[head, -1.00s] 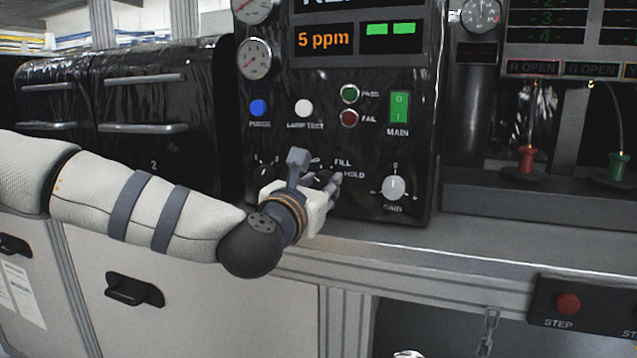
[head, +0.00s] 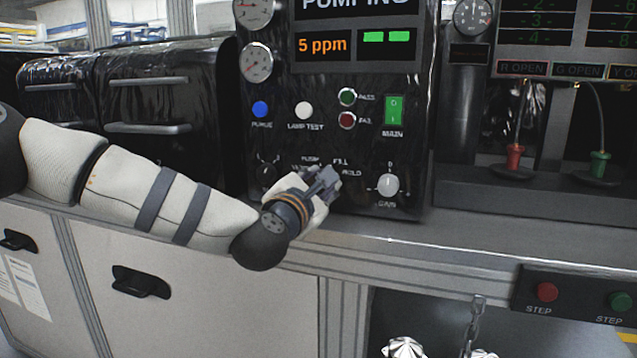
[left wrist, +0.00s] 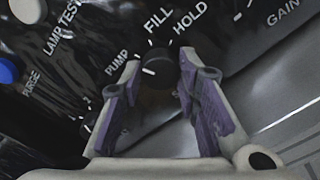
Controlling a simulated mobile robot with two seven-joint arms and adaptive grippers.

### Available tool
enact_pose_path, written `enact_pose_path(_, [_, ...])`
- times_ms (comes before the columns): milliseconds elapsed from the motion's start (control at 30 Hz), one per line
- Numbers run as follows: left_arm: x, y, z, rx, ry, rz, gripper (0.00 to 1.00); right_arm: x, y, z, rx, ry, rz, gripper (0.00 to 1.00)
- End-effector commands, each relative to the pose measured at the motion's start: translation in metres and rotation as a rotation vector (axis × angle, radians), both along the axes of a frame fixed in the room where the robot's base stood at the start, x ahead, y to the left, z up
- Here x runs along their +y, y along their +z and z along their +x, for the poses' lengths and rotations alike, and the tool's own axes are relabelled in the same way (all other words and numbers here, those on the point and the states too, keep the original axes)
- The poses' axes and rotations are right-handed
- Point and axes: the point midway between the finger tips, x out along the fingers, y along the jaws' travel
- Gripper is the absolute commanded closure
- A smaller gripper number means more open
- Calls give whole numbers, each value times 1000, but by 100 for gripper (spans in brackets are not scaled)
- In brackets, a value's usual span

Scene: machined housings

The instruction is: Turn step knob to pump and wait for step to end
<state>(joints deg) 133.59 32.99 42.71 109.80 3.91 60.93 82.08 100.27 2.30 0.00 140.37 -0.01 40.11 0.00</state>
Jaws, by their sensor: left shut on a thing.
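The step knob (left wrist: 155,73) is a black round knob with a white mark, among the labels PUMP, FILL and HOLD. Its mark points left, toward the PUMP label (left wrist: 117,62). My left gripper (left wrist: 159,65) has one finger on each side of the knob and is shut on it. In the head view my left gripper (head: 325,182) is at the panel's lower part and hides the knob. The panel's display (head: 357,5) reads PUMPING, its top cut off. Below it an orange readout (head: 321,44) shows 5 ppm, beside two green bars. My right gripper is not in view.
The gain knob (head: 388,186) is right of my left gripper; another black knob (head: 267,172) is left of it. Blue purge (head: 260,109) and white lamp test (head: 303,110) buttons are above. A bench ledge (head: 400,240) runs below the panel.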

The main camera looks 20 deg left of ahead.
Motion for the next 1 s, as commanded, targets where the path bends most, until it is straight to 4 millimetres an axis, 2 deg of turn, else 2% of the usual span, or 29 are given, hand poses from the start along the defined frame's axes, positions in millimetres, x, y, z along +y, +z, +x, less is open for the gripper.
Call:
enact_pose_path(467, [0,0,0,0,-1,13,98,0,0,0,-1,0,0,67])
enact_pose_path(500, [0,0,0,0,-1,13,64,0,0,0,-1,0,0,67])
enact_pose_path(567, [0,0,0,0,-1,13,50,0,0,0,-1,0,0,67])
enact_pose_path(867, [0,0,-1,0,-1,12,50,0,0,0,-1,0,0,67])
enact_pose_path(1000, [1,0,-22,1,-1,11,50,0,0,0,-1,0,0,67])
